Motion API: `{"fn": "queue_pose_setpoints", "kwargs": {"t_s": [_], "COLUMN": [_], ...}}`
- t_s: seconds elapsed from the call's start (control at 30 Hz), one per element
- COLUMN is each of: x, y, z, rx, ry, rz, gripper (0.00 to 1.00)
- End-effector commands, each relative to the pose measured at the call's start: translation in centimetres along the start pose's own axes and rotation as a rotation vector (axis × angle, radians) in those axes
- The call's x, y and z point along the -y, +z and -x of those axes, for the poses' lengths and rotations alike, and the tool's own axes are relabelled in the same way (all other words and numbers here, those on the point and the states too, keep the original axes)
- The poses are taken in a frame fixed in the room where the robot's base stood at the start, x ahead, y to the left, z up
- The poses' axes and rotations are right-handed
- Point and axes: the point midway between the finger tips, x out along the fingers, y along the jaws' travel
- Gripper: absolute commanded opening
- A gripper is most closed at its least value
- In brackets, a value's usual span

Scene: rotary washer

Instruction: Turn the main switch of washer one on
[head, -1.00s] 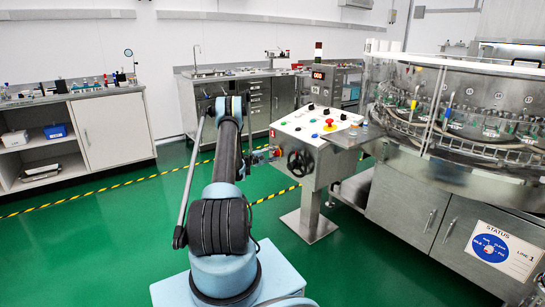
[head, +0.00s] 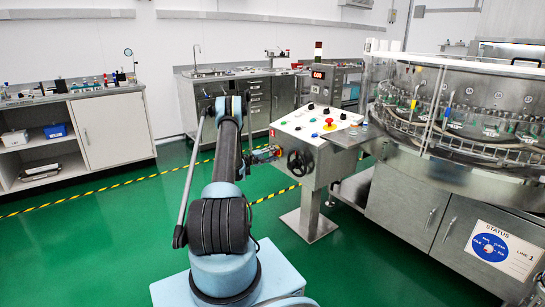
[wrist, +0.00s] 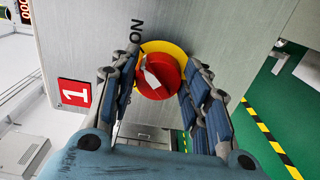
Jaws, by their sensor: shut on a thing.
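The main switch (wrist: 169,77) is a round red knob on a yellow plate (wrist: 172,50), on the grey side of the console. A white pointer mark on the knob runs up and slightly left in the wrist view, its upper end towards the ON lettering (wrist: 133,38). A red label with a white 1 (wrist: 74,93) is to the left. My gripper (wrist: 156,84) is shut on the knob, with one blue-padded finger on each side. In the head view my gripper (head: 264,154) is at the console's left side; the knob is mostly hidden there.
The glass-walled washer (head: 450,100) stands to the right. Yellow-black tape (head: 100,193) crosses the open green floor.

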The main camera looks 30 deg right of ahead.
Motion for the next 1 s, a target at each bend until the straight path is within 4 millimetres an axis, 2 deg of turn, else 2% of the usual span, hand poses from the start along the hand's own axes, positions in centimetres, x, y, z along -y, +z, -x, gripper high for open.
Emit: {"fn": "queue_pose_setpoints", "kwargs": {"t_s": [0.03,0.1,0.4,0.53,0.67,1.0], "x": [0.2,0.2,0.1,0.1,0.1,0.1], "y": [0.2,0.1,0.0,0.0,-0.1,-0.1], "z": [-0.1,-0.1,0.0,0.6,2.3,8.7], "rx": [0.003,0.003,0.001,-0.001,-0.002,-0.001], "ry": [-0.003,-0.003,-0.001,-0.001,-0.001,-0.001], "rz": [-0.002,-0.002,0.0,0.0,0.0,0.0], "gripper": [0.5,0.61,0.61,0.61,0.61,0.61]}}
